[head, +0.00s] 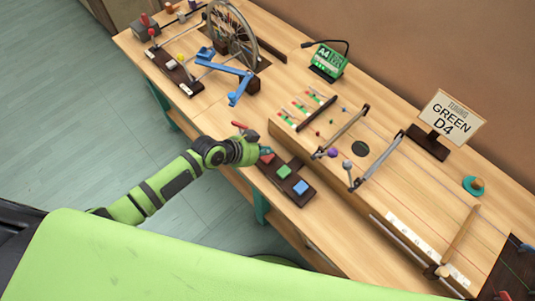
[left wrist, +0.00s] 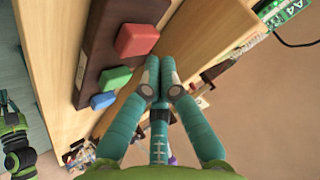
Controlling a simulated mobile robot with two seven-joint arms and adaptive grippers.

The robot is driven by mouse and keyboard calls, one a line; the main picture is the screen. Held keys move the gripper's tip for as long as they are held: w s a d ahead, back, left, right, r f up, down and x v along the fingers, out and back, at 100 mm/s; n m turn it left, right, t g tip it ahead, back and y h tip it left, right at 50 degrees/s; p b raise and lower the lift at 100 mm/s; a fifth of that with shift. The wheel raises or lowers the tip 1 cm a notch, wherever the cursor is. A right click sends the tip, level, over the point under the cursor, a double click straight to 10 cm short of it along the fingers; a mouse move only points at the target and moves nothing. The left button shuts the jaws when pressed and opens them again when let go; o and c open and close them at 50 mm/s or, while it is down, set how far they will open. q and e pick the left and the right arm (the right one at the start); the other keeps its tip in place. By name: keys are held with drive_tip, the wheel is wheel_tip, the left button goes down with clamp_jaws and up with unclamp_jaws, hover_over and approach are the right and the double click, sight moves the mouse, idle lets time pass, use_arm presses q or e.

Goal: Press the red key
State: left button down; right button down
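The red key (head: 266,157) sits on a dark wooden bar (head: 265,176) at the table's front edge, partly covered by my left gripper in the head view. It shows fully in the left wrist view (left wrist: 137,40). A green key (head: 284,172) and a blue key (head: 301,187) follow it along the bar. My left gripper (left wrist: 160,78) has its teal fingers drawn together, with nothing seen between them. In the left wrist view the fingertips appear beside the red key; whether they touch it I cannot tell.
A long stringed board (head: 380,215) lies right of the keys. A "GREEN D4" sign (head: 450,118) and a green A4 display (head: 328,60) stand behind. A spoked wheel (head: 232,38) and a blue bracket (head: 228,68) are at the back left.

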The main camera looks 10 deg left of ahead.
sight(265, 157)
use_arm(q)
drive_tip(key=shift+r, duration=0.1)
wheel_tip(265, 157, up, 5)
drive_tip(key=p, duration=0.4)
drive_tip(key=shift+p, duration=0.35)
